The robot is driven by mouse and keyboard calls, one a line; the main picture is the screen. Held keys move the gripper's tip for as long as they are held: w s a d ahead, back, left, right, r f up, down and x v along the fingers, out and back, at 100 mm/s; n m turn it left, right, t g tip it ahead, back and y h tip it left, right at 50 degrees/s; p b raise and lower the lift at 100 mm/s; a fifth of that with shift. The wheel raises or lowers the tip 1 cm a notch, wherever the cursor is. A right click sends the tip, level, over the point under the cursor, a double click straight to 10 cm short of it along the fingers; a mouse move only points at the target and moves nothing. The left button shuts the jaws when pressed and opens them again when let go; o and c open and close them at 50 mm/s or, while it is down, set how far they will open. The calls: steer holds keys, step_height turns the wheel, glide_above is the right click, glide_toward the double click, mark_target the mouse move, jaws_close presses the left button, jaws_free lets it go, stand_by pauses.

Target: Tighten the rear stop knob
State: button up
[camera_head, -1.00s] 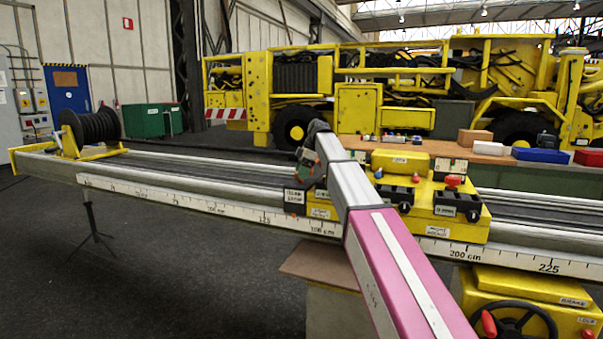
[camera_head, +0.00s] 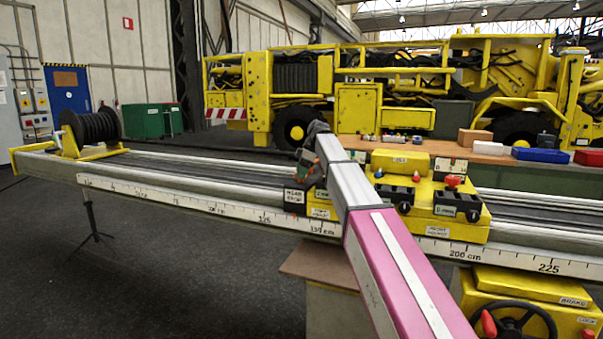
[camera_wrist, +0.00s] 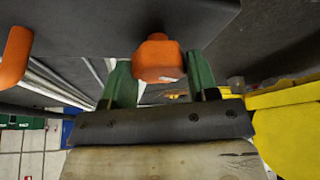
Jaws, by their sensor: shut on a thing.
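The rear stop (camera_head: 295,198) is a small dark block with a white label on the boom's front rail, at the left end of the yellow carriage. In the wrist view an orange knob (camera_wrist: 158,58) sits between the two green fingers of my gripper (camera_wrist: 160,82). The gripper is shut on this knob, which I take to be the rear stop knob. In the head view my gripper (camera_head: 306,165) is at the rear stop, partly hidden by my arm. The knob's stem and thread are hidden.
A yellow carriage (camera_head: 446,228) with dark clamps and red knobs sits right of my arm. The scaled rail (camera_head: 190,203) runs left to a cable reel (camera_head: 92,128). Another orange part (camera_wrist: 14,56) is at the wrist view's left edge. A handwheel (camera_head: 512,322) stands lower right.

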steer(key=m, duration=0.2)
steer(key=m+t, duration=0.1)
steer(key=m, duration=0.1)
steer(key=shift+s+t, duration=0.15)
steer(key=shift+t, duration=0.15)
steer(key=m+t+h, duration=0.1)
steer(key=m, duration=0.5)
steer(key=m+t+h, duration=0.1)
steer(key=m, duration=0.1)
steer(key=shift+a+t, duration=0.1)
steer(key=shift+t, duration=0.2)
steer(key=m+h, duration=0.1)
steer(key=m, duration=0.3)
steer(key=shift+h, duration=0.3)
steer(key=m+h, duration=0.1)
steer(key=m, duration=0.3)
steer(key=shift+a+m+h, duration=0.15)
steer(key=shift+m+h, duration=0.15)
steer(key=shift+h, duration=0.1)
steer(key=m+h, duration=0.1)
steer(key=m, duration=0.2)
steer(key=shift+m, duration=0.3)
steer(key=m+g+h, duration=0.1)
steer(key=m, duration=0.2)
steer(key=shift+a+m, duration=0.1)
steer(key=shift+m, duration=0.2)
steer(key=shift+m+g+h, duration=0.6)
steer(key=shift+m, duration=1.2)
